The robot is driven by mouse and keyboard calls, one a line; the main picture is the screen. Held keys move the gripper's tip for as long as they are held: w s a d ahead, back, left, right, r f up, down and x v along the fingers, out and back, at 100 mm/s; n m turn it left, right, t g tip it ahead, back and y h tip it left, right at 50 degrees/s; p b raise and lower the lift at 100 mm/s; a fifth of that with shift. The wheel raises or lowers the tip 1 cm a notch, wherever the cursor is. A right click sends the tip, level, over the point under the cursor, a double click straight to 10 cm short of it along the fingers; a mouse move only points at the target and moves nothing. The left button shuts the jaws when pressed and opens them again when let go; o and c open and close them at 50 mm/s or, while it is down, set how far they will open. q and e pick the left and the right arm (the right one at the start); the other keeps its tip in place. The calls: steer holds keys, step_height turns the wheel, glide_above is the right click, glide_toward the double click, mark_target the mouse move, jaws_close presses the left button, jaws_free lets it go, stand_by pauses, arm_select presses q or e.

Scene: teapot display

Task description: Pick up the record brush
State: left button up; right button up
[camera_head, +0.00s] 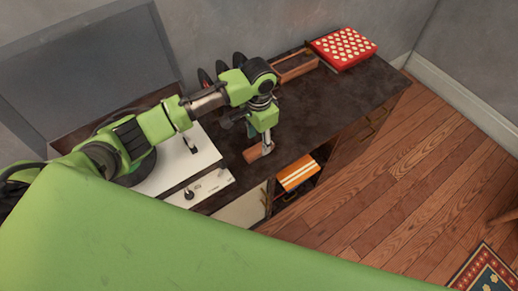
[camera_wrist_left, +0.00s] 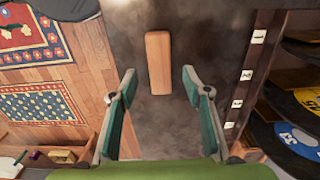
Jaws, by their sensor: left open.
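The record brush appears to be the small brown wooden block (camera_head: 252,153) lying on the dark cabinet top near its front edge, right of the white record player. In the left wrist view the brush (camera_wrist_left: 158,62) lies lengthwise, centred between the fingers and just past their tips. My left gripper (camera_head: 267,147) points down close beside the brush in the head view and partly covers it. In the left wrist view the gripper (camera_wrist_left: 160,88) has its fingers spread wide with nothing between them. I cannot tell the exact height gap. My right gripper is not in view.
The white record player (camera_head: 200,160) stands to the left. Upright black discs (camera_head: 238,60) are behind my left arm, and records (camera_wrist_left: 295,135) show at the wrist view's right. A red dotted box (camera_head: 343,46) sits at the back. The cabinet top's right part (camera_head: 355,92) is clear.

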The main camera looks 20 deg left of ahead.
mark_target(259, 148)
arm_select(q)
step_height(259, 148, down, 3)
steer(key=shift+s+r+p, duration=0.1)
steer(key=shift+p, duration=0.35)
steer(key=shift+f, duration=1.25)
steer(key=c, duration=1)
steer(key=shift+c, duration=0.9)
steer(key=shift+r, duration=0.15)
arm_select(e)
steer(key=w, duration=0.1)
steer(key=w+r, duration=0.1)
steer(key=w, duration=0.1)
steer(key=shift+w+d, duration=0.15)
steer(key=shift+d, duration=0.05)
